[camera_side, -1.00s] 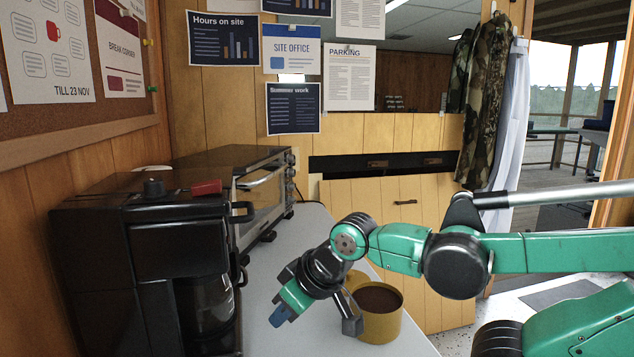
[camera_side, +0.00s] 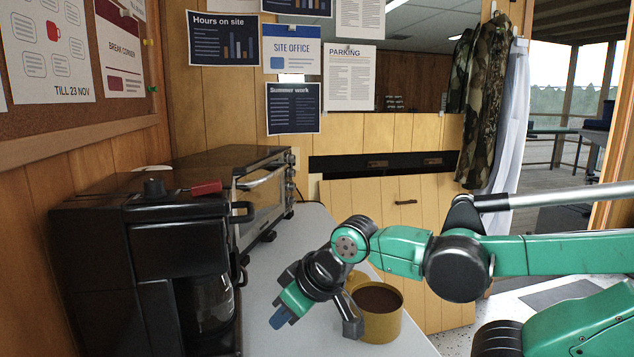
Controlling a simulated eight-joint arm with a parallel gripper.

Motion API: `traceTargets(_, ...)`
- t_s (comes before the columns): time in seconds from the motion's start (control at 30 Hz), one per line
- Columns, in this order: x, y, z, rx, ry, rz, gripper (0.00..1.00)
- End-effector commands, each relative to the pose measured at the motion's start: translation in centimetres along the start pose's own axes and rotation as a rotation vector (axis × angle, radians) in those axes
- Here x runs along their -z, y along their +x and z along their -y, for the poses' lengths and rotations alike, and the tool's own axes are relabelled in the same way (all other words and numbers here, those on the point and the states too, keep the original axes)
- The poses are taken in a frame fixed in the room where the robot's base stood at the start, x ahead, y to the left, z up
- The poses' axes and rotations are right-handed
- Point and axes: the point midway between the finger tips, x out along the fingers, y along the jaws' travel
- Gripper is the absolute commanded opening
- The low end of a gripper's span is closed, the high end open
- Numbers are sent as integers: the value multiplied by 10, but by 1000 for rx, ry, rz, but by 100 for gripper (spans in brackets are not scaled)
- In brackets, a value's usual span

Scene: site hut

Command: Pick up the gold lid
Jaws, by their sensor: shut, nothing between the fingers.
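A gold container (camera_side: 381,327), open at the top with dark brown contents, stands on the counter. A gold piece (camera_side: 355,278) shows just behind it to the left, partly hidden by my gripper; I cannot tell whether it is the lid or part of the container. No other gold lid is clearly visible. My gripper (camera_side: 351,325) is shut and empty, tilted downward close to the left of the container. I cannot tell whether it touches the container.
A black coffee maker (camera_side: 150,250) stands on the left of the pale counter (camera_side: 262,285), with a toaster oven (camera_side: 262,195) behind it. A narrow strip of counter is clear between the coffee maker and my gripper. Wooden cabinet fronts (camera_side: 420,225) are behind.

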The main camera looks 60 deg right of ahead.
Motion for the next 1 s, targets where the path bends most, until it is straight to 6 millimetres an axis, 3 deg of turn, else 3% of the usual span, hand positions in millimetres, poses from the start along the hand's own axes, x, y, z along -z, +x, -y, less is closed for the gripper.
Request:
traceTargets(0.43, 0, 0, 0, 0, 0, 0, 0)
traceTargets(0.47, 0, 0, 0, 0, 0, 0, 6)
traceTargets(0.67, 0, 0, 0, 0, 0, 0, 63)
traceTargets(1.0, 2, 0, -2, -4, 6, 5, 64)
